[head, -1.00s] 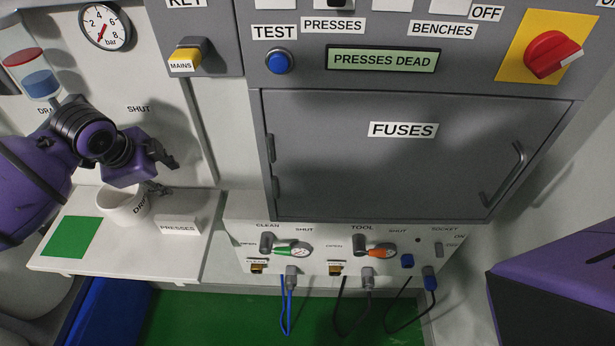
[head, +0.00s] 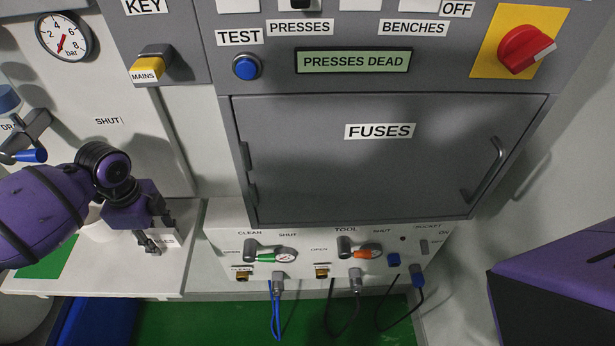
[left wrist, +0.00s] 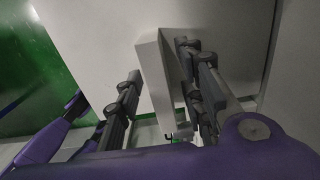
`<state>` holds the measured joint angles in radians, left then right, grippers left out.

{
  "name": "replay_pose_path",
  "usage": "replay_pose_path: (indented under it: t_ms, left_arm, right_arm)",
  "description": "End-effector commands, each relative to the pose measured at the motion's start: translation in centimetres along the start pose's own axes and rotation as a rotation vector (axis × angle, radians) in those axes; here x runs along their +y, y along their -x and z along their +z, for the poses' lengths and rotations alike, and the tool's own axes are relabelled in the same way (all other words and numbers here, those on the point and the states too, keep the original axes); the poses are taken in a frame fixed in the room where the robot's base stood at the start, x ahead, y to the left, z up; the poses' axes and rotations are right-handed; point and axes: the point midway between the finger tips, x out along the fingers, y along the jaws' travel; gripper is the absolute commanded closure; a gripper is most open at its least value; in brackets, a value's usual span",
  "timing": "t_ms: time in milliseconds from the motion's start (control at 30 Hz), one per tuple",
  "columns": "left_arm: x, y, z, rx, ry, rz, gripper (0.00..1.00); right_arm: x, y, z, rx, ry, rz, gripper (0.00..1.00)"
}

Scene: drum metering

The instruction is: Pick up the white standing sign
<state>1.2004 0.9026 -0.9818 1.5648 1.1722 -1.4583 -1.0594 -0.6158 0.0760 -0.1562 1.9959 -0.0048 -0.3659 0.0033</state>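The white standing sign (head: 166,241), lettered PRESSES a second ago, stands on the white shelf (head: 150,278). My left gripper (head: 157,232) is in front of it and hides most of it in the head view. In the left wrist view the sign (left wrist: 154,85) is a pale upright slab between the two fingers of my left gripper (left wrist: 160,88). The fingers are apart, one on each side of the sign. A firm grip on it does not show. My right gripper is not in view.
The white mug is mostly hidden behind my left arm. A green patch (head: 45,266) lies at the shelf's left. A grey cabinet with a FUSES door (head: 370,160) stands to the right, above a panel with valves and cables (head: 275,310).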

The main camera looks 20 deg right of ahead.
Motion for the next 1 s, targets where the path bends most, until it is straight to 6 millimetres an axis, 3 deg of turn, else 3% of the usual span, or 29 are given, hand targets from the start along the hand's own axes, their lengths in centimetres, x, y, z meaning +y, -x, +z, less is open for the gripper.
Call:
replay_pose_path:
  t_ms: [200, 500, 833, 1000]
  left_arm:
    - [0.0, 0.0, 0.0, 0.000, 0.000, -0.001, 0.64]
    - [0.0, 0.0, 0.0, 0.000, 0.000, -0.001, 1.00]
    - [-0.1, 0.1, 0.0, 0.000, 0.001, -0.002, 1.00]
    - [-0.1, 1.1, 0.1, 0.000, 0.001, -0.003, 1.00]
  right_arm:
    - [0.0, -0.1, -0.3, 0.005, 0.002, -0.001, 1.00]
    - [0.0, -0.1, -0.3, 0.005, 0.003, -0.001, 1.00]
    - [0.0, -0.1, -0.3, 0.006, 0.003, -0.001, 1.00]
    - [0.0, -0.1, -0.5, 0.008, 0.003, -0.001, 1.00]
